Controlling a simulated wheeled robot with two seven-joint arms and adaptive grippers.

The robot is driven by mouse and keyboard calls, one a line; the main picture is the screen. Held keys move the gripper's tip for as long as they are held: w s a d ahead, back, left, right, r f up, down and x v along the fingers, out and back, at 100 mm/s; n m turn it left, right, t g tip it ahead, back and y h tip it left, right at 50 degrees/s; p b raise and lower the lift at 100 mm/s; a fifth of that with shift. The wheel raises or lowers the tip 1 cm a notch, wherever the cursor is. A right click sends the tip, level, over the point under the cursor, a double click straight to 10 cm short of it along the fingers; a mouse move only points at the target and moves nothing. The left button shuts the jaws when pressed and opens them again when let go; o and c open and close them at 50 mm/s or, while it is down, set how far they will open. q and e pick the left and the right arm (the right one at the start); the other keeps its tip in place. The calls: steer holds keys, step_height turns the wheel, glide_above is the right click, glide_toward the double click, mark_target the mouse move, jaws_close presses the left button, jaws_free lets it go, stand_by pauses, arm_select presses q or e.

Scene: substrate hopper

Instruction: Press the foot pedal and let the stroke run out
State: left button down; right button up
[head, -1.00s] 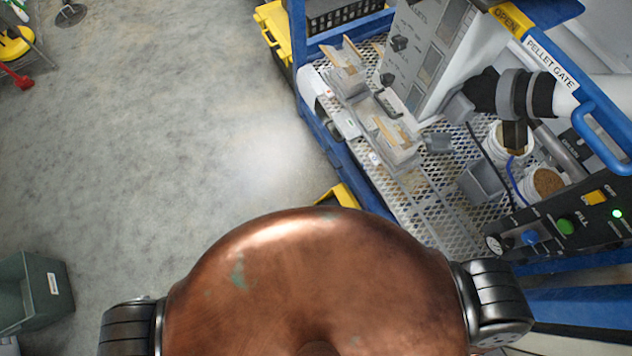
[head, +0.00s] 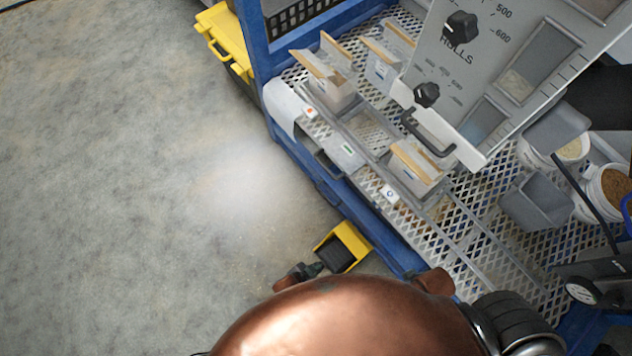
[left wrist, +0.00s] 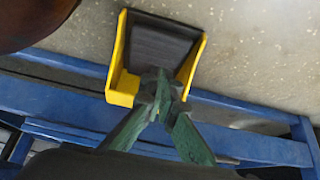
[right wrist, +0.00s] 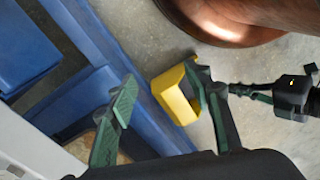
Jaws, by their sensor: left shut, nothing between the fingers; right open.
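The foot pedal, a black plate (head: 345,252) in a yellow guard (head: 326,243), is on the floor beside the blue frame. My left gripper (head: 318,268) is at the near-left side of the guard in the head view. In the left wrist view my left gripper (left wrist: 162,78) is shut and empty, its fingertips overlapping the open end of the black plate (left wrist: 158,45). I cannot tell whether they touch it. In the right wrist view my right gripper (right wrist: 160,85) is open, with the yellow guard (right wrist: 172,98) showing beyond its fingers. My right gripper is hidden in the head view.
The blue frame (head: 330,190) runs close along the pedal's right side. Its mesh shelf (head: 490,235) carries grey bins and trays below the control panel (head: 500,75). A yellow case (head: 222,40) stands farther back. The floor left of the pedal is clear.

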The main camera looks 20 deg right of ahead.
arm_select(q)
steer(key=b+x, duration=0.8)
steer(key=shift+d+f, duration=0.15)
steer(key=shift+d, duration=0.3)
arm_select(e)
steer(key=w+a+f+t+y, duration=0.1)
steer(key=w+a+f+t, duration=0.2)
steer(key=w+f, duration=0.2)
steer(key=w+a+f+t+y, duration=0.1)
steer(key=w+a+f+t, duration=0.2)
steer(key=w+f, duration=0.2)
step_height(320, 180, down, 4)
steer(key=shift+a+r, duration=0.15)
steer(key=shift+a, duration=0.1)
